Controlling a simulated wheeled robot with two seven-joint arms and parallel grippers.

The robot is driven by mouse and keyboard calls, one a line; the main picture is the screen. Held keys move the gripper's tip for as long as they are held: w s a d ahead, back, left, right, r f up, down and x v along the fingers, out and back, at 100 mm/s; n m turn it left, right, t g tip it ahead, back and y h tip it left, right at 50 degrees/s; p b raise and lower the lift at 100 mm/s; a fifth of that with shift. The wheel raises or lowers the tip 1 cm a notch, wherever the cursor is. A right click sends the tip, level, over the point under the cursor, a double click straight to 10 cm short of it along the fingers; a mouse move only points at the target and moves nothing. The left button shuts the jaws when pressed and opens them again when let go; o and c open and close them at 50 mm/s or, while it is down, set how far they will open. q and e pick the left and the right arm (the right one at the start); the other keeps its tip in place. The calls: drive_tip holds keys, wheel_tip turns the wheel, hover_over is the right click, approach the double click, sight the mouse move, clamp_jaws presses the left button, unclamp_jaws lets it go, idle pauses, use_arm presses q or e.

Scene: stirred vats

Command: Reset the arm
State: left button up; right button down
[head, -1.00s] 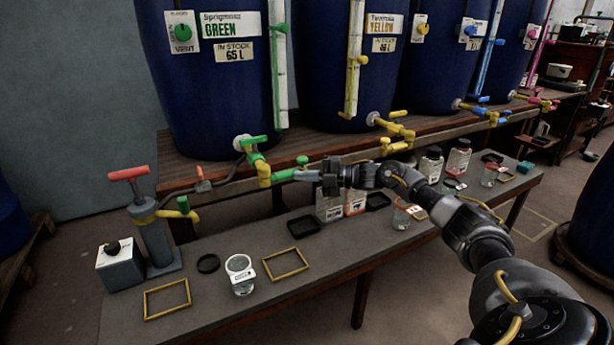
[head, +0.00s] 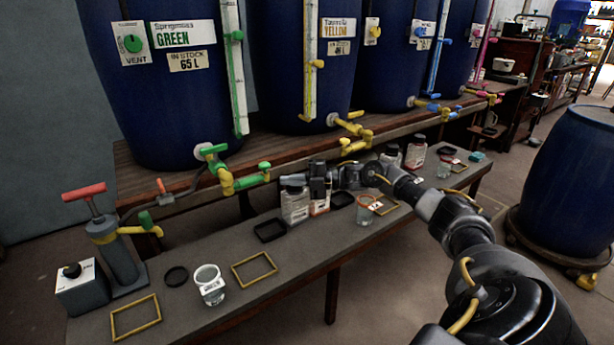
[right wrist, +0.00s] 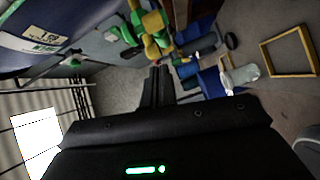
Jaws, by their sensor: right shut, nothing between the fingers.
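My right gripper (head: 287,181) reaches in from the right over the bench and points left. Its fingers are shut with nothing between them. The closed fingers also show in the right wrist view (right wrist: 159,78). The tip is just right of the green-handled yellow tap (head: 228,182) under the green vat (head: 165,100), with a small gap in the picture. Its body partly covers the bottles (head: 296,207) standing behind and below it. My left gripper is not in view.
The low bench (head: 225,295) holds a red-handled pump (head: 112,245), a glass beaker (head: 209,285), yellow frames (head: 253,268) and a second beaker (head: 366,210). A blue drum (head: 575,180) stands at the right. The floor between bench and drum is clear.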

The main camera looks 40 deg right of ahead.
drive_tip(key=d, duration=0.1)
drive_tip(key=s+d, duration=0.1)
drive_tip(key=d, duration=0.1)
drive_tip(key=s+d, duration=0.1)
drive_tip(key=shift+d+r, duration=0.15)
drive_tip(key=shift+d, duration=0.15)
